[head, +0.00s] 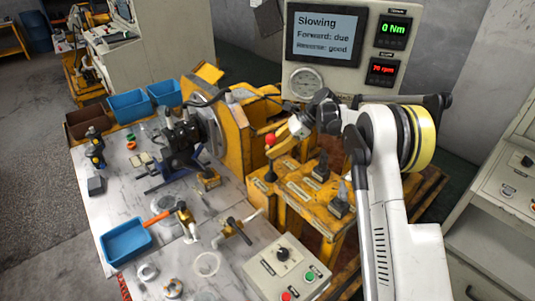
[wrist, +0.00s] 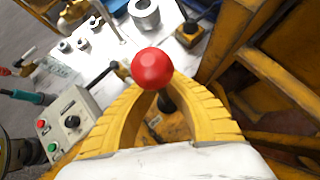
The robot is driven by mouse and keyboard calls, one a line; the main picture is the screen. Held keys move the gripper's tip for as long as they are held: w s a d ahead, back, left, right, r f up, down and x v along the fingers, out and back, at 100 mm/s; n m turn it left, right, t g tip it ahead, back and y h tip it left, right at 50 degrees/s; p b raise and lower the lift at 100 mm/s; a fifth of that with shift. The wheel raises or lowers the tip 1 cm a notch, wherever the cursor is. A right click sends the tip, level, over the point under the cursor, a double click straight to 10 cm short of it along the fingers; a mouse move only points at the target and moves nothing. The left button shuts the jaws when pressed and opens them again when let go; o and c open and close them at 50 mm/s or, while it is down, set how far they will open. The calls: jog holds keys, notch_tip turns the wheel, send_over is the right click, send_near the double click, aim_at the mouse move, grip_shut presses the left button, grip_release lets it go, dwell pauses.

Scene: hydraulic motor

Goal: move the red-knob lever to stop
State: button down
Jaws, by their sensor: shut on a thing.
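The red knob (wrist: 152,69) tops a dark lever that rises from a yellow box, seen between the yellow fingers of my gripper (wrist: 158,92) in the wrist view. The fingers curve in from both sides and are shut on the lever just below the knob. In the head view the red knob (head: 270,139) stands above the yellow stand, with my gripper (head: 280,137) reaching it from the upper right. The fingertips are small there. No stop marking for the lever is readable. The display (head: 325,36) reads "Slowing", "Forward: due", "Reverse: good".
Two more dark levers (head: 321,168) stand on the yellow bench to the right of the knob. A control box (head: 287,268) with a black dial and red and green buttons is in front. The workbench (head: 110,200) at left holds tools, blue trays and loose parts.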

jog(key=c, duration=1.4)
grip_release()
jog(key=shift+f, duration=0.1)
jog(key=shift+c, duration=0.2)
jog(key=v, duration=1.2)
